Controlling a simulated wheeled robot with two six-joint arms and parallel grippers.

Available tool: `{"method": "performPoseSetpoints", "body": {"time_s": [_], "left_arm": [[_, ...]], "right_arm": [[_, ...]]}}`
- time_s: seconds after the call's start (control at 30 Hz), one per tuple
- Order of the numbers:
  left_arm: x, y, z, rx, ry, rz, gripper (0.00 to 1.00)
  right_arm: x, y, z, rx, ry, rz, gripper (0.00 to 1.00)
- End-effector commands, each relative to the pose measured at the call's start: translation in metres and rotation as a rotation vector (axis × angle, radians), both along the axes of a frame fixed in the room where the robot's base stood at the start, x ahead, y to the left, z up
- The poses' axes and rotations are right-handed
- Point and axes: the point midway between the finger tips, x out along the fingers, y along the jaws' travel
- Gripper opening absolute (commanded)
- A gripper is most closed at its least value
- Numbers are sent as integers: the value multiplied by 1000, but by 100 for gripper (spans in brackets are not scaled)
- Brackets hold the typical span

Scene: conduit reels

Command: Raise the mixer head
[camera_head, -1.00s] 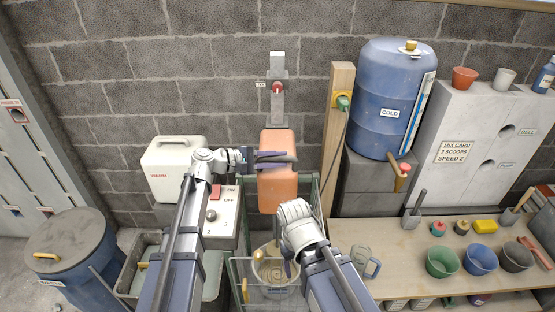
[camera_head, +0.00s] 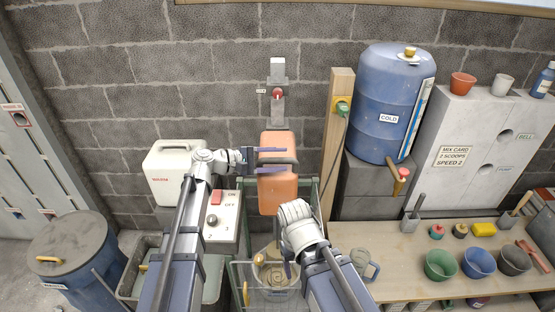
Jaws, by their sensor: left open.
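The orange mixer head (camera_head: 278,194) hangs on a grey upright post (camera_head: 278,102) that has a red knob (camera_head: 278,93). Below the head is a clear bowl (camera_head: 270,276) inside a green-framed guard. My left gripper (camera_head: 272,159) is open in front of the head's upper part, one finger above the other. Whether its fingers touch the head I cannot tell. My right gripper (camera_head: 275,262) is low, over the bowl; its fingers are mostly hidden behind its own wrist. A grey control box (camera_head: 224,222) with a red switch stands left of the head.
A wooden post (camera_head: 341,135) with a cable stands right of the mixer. A bench (camera_head: 395,238) with several tubs and a blue cold-water barrel (camera_head: 388,90) are on the right. A white canister (camera_head: 175,175) and a lidded bin (camera_head: 72,250) are on the left.

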Motion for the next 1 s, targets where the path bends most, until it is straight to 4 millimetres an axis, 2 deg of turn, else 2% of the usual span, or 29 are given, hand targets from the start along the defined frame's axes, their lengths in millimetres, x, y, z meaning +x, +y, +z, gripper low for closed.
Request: {"method": "performPoseSetpoints", "body": {"time_s": [0.17, 0.4, 0.6, 1.0], "left_arm": [[-4, 10, 3, 0, 1, 1, 57], [-16, 46, 12, 1, 0, 3, 57], [-23, 67, 16, 0, 0, 1, 57], [-24, 72, 16, 0, 0, 0, 57]], "right_arm": [[0, 0, 3, 0, 0, -1, 70], [0, 0, 12, 1, 0, -2, 70], [0, 0, 16, 1, 0, -4, 70], [0, 0, 16, 1, 0, -4, 70]]}}
